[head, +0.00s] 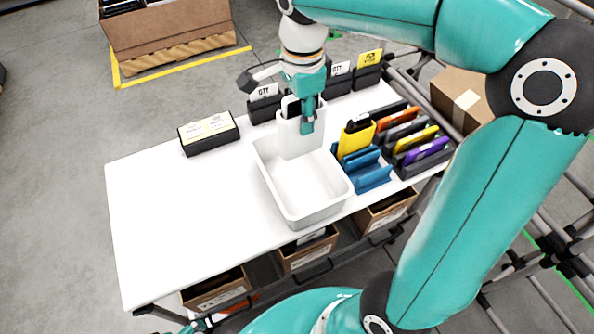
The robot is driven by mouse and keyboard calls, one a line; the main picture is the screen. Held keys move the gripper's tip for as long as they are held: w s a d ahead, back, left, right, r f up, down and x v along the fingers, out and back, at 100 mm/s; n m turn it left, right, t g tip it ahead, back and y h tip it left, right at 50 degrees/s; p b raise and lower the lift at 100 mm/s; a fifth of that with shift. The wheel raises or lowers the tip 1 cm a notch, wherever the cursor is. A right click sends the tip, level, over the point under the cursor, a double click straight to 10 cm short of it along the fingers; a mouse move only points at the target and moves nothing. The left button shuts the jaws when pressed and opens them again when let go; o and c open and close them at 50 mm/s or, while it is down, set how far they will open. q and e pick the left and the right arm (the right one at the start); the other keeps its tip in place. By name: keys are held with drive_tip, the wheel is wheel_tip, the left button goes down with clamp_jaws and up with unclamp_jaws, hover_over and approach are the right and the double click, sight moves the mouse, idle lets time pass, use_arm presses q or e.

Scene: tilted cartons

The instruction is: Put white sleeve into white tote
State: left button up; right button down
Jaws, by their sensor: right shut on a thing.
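The white sleeve (296,140) is an upright, open-topped white holder with a dark item standing in its top. My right gripper (307,122) comes down from above and is shut on the sleeve's upper part. The sleeve is at the far end of the white tote (312,219), with its lower part overlapping the tote's inside. I cannot tell whether it touches the tote's floor. The rest of the tote looks empty. A small teal and dark part at the bottom left edge may be my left gripper (196,325); its fingers cannot be made out.
A black box with a pale yellow label (208,128) lies left of the tote. Dark card holders (264,107) line the back. A yellow sleeve (355,142), blue holders (372,176) and a coloured rack stand right. The white table's left side (180,215) is clear.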

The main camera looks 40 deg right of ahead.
sight(306, 138)
wheel_tip(306, 138, down, 18)
drive_tip(key=b, duration=0.1)
drive_tip(key=shift+s+d+f+b, duration=0.15)
drive_tip(key=shift+s+d+b, duration=0.15)
drive_tip(key=shift+s, duration=0.1)
drive_tip(key=shift+f, duration=0.15)
drive_tip(key=c, duration=0.7)
unclamp_jaws()
drive_tip(key=shift+c, duration=0.2)
wheel_tip(306, 138, up, 12)
drive_tip(key=shift+r+p, duration=0.15)
drive_tip(key=shift+p, duration=0.4)
